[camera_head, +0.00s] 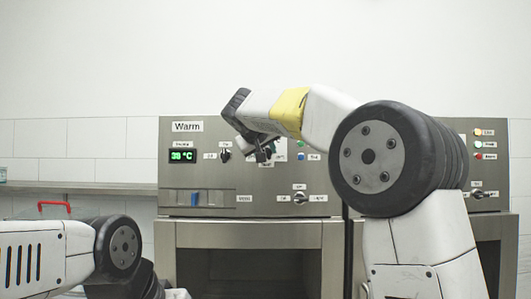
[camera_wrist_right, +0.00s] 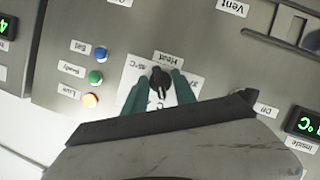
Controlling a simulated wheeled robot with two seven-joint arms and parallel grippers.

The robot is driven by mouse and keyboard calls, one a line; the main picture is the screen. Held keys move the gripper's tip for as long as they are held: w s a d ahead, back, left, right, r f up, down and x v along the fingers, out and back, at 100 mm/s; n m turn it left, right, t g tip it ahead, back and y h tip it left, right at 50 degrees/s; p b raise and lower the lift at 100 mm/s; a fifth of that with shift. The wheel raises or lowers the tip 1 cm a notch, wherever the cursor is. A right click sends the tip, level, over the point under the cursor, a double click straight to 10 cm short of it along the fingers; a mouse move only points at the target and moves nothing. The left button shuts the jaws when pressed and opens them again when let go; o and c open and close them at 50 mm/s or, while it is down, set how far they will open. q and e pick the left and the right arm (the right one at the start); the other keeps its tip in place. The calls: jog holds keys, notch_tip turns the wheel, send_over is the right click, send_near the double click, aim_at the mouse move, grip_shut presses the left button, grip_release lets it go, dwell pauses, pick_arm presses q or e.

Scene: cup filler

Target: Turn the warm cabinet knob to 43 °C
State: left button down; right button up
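The warm cabinet (camera_head: 230,187) is a steel unit with a "Warm" label. Its green display (camera_head: 182,155) seems to read 39 °C; in the right wrist view a green display (camera_wrist_right: 305,123) labelled "Inside" is only partly visible. The black knob (camera_wrist_right: 159,80) labelled "Heat" sits on a white scale plate in the right wrist view. My right gripper (camera_wrist_right: 161,86) has its two green fingers on either side of this knob, apart, with small gaps seeming to show. In the head view my right gripper (camera_head: 263,154) largely hides that knob. My left gripper is out of view.
Another black knob (camera_head: 225,155) is left of my right gripper. A lower knob (camera_head: 300,198) and a blue switch (camera_head: 195,198) sit on the same panel. Blue, green and orange lights (camera_wrist_right: 95,77) are beside the Heat knob. A red handle (camera_head: 54,206) stands at left.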

grip_shut()
jog(key=shift+d+m+y, duration=0.1)
jog(key=shift+m+y, duration=0.2)
jog(key=m+y, duration=0.2)
jog(key=m, duration=0.1)
jog(key=m+y, duration=0.3)
jog(key=m, duration=0.1)
jog(key=shift+d, duration=0.2)
dwell(0.6)
dwell(0.3)
